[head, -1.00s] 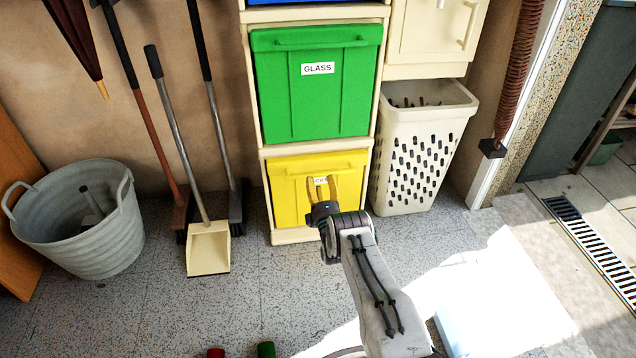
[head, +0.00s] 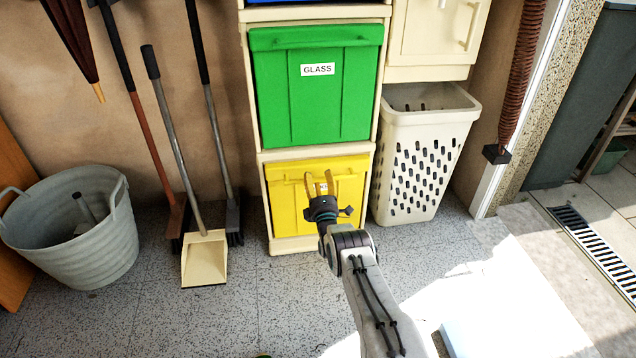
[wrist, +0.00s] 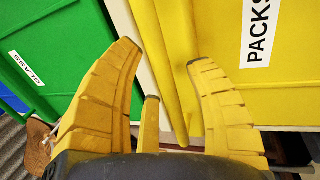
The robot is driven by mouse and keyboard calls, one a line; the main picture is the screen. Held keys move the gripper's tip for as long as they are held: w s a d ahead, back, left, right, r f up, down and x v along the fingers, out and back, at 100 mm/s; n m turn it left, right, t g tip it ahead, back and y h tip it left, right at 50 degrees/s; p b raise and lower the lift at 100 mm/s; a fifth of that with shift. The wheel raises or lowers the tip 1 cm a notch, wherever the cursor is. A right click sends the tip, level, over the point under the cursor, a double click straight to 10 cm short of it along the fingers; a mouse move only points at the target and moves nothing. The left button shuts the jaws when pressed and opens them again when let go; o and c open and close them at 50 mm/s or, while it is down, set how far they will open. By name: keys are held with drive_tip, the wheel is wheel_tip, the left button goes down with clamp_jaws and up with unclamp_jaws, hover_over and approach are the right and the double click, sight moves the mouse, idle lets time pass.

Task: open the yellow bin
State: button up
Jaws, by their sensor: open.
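The yellow bin (head: 345,200) is the lowest in the cream stacked unit, under the green bin, and its front looks shut. A handle bar (head: 295,174) runs along its top edge. The wrist view shows its yellow front (wrist: 285,95), a "PACKS" label (wrist: 259,35) and the handle bar (wrist: 170,75). My gripper (head: 320,180) is open in front of the bin's upper middle and covers part of the label. In the wrist view my gripper's fingers (wrist: 165,65) stand apart with the bar's lower end showing between them. I cannot tell whether they touch it.
The green bin (head: 318,105) labelled "GLASS" sits above. A white perforated basket (head: 425,155) stands close on the right. A dustpan (head: 204,258), brooms and a metal tub (head: 75,230) stand on the left. The floor (head: 220,325) in front is mostly clear.

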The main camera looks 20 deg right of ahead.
idle(0.3)
clamp_jaws()
idle(0.4)
